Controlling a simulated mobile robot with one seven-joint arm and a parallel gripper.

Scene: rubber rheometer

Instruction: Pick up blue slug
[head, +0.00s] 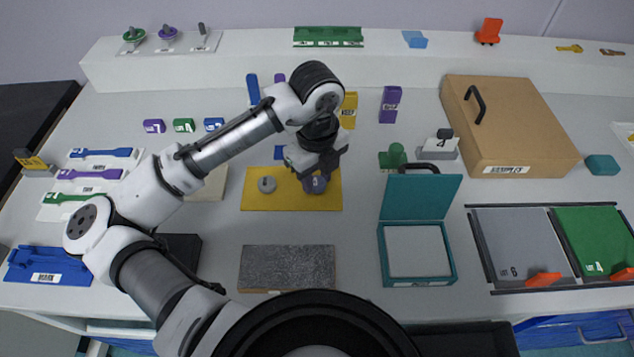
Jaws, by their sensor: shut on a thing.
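A yellow mat (291,203) lies on the bench in front of my arm. A dark bluish slug (315,187) with a pale mark is at the mat's right part, directly under my gripper (317,172). My gripper points down and is shut on this blue slug, and its fingers partly hide it. I cannot tell whether the slug touches the mat or is just above it. A grey slug (267,184) sits on the mat to the left, apart from the gripper.
A grey textured slab (287,267) lies in front of the mat. An open teal box (417,280) stands to the right. A green knobbed piece (397,154) and a large tan case (520,120) are behind it. Purple and yellow blocks stand behind the gripper.

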